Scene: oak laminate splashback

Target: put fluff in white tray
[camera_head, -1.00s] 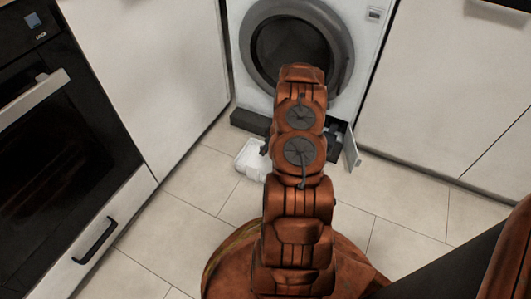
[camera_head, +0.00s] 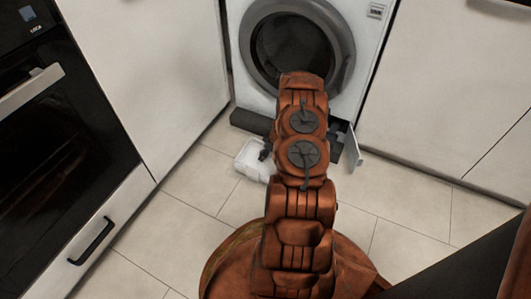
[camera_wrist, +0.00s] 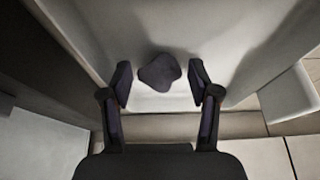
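The fluff (camera_wrist: 160,72) is a dark, rounded lump on a pale surface in the wrist view. My gripper (camera_wrist: 161,84) is open, with one dark fingertip on each side of the fluff and a visible gap on both sides. The fluff is not seen in the head view, where my arm covers that spot. The white tray (camera_head: 246,161) lies on the floor in front of the washing machine, left of my arm. A dark part of my gripper overlaps its right side in that view.
The washing machine (camera_head: 259,92) stands behind my arm. A small flap (camera_head: 351,147) stands open at its lower right. An oven (camera_head: 60,130) is on the left, and white cabinets flank the machine. The tiled floor (camera_head: 400,240) is clear on the right.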

